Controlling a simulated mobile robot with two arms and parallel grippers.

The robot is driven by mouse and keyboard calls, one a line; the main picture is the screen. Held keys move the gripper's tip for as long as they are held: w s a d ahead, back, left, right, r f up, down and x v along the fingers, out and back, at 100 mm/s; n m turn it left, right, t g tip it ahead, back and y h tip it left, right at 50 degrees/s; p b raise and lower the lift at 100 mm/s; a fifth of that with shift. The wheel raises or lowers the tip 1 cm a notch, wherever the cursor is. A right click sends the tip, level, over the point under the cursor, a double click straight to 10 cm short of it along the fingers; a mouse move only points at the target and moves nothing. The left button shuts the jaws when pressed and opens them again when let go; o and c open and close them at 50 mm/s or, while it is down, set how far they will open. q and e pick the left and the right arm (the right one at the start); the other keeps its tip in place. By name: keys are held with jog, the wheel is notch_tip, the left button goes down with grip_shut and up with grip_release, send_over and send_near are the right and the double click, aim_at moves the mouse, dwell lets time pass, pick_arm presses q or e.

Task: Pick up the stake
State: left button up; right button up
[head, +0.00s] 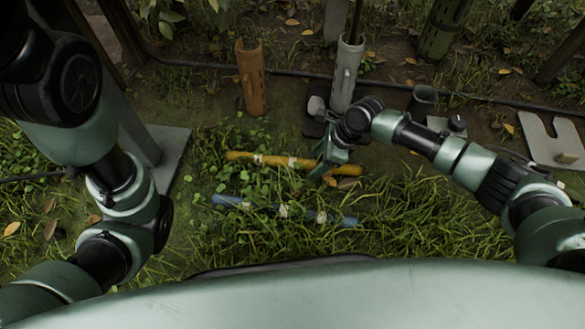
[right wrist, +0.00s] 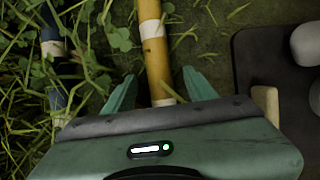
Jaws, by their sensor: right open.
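A yellow stake (head: 258,158) with pale bands lies on the grass in the middle of the head view. A blue stake (head: 240,204) with pale bands lies nearer to me, partly covered by grass. My right gripper (head: 322,168) is at the right end of the yellow stake and hides part of it. In the right wrist view, the open fingers of the gripper (right wrist: 158,88) stand on either side of the yellow stake (right wrist: 153,45), with gaps between. The blue stake (right wrist: 56,60) shows at the left there. My left gripper is out of view.
An orange tube (head: 251,80) and a grey tube (head: 346,75) stand upright behind the stakes. A dark hose (head: 215,66) runs across the back. A grey slotted plate (head: 552,140) lies at the right. Weeds surround the stakes.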

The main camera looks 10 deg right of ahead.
jog(key=shift+a+f, duration=0.2)
jog(key=shift+f, duration=0.45)
jog(key=shift+r, duration=0.1)
grip_shut()
jog(key=shift+r, duration=0.1)
